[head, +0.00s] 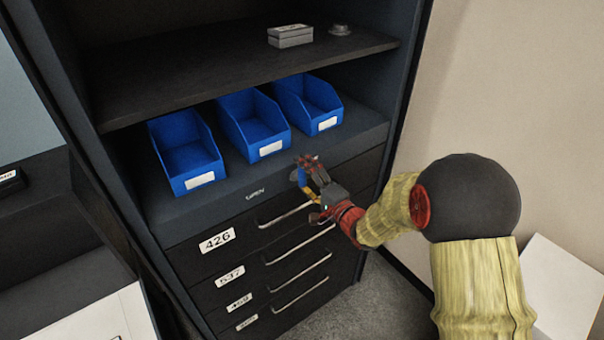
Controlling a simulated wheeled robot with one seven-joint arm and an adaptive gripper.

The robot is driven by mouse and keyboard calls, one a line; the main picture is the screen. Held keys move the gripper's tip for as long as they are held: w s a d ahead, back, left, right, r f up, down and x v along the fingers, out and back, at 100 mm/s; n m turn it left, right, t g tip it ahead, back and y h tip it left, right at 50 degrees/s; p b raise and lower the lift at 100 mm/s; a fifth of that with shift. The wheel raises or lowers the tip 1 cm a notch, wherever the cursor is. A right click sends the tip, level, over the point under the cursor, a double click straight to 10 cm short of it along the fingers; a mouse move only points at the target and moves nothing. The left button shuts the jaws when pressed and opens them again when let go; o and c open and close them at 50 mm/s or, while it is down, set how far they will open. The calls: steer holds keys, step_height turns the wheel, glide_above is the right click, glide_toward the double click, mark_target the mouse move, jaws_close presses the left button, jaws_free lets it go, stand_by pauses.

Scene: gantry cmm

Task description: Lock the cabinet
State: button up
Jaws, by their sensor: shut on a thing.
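The dark cabinet (215,206) stands upright with a stack of drawers below and open shelves above. The word OPEN is printed on its front band above the top drawer, left of my gripper. My gripper (306,172) is at the right part of that band, shut on a small blue piece (301,177). My fingers hide most of this piece, so its shape and how it joins the cabinet cannot be told. The top drawer (217,241), labelled 426, and the drawers under it look shut.
Three blue bins (262,150) stand on the cabinet's lower shelf. A grey box (290,36) and a small round item (340,30) are on the upper shelf. Bar handles (300,268) stick out from the drawers. A beige wall (500,80) is close on the right.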

steer(key=shift+d+m, duration=0.15)
steer(key=shift+m, duration=0.15)
steer(key=o, duration=1.6)
steer(key=shift+w, duration=0.1)
steer(key=shift+o, duration=0.5)
steer(key=v, duration=1.2)
